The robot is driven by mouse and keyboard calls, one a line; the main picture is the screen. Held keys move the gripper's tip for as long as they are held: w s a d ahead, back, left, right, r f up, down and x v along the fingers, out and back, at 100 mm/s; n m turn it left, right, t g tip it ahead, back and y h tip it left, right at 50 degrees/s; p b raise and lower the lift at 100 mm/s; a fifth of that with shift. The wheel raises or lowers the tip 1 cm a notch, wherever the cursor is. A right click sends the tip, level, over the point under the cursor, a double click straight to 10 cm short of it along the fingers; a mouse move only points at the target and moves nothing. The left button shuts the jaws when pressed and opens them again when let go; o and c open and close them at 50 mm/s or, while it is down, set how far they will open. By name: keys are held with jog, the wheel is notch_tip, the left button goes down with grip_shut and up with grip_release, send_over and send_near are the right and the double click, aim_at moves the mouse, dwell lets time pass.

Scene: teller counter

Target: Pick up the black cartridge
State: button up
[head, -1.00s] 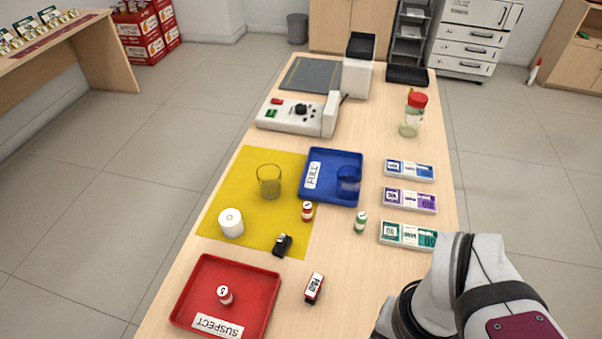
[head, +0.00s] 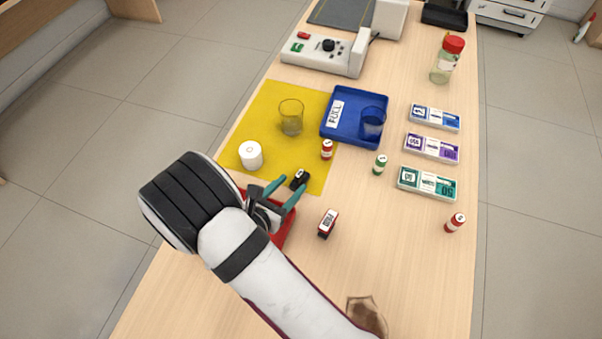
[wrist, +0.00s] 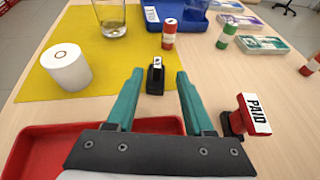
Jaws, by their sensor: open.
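The black cartridge (head: 300,179) is a small dark block with a white label, near the front edge of the yellow mat (head: 315,180). In the wrist view the cartridge (wrist: 155,80) stands straight ahead, framed by the fingertips. My gripper (head: 293,184) has teal fingers, which also show in the wrist view (wrist: 159,74). It is open and empty, with its tips just short of the cartridge or level with it; I cannot tell exactly.
A white roll (wrist: 66,69) stands left of the cartridge, and a red-and-white roll (wrist: 169,34) behind it. A PAID stamp (wrist: 248,117) stands close on the right. The red tray (wrist: 30,145) lies under my gripper, mostly hidden. A blue tray (head: 338,136) is farther back.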

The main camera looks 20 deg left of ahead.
aim_at(297, 177)
jog(key=x, duration=0.6)
jog(key=shift+w+a+f, duration=0.15)
jog(key=shift+a+f, duration=0.05)
grip_shut()
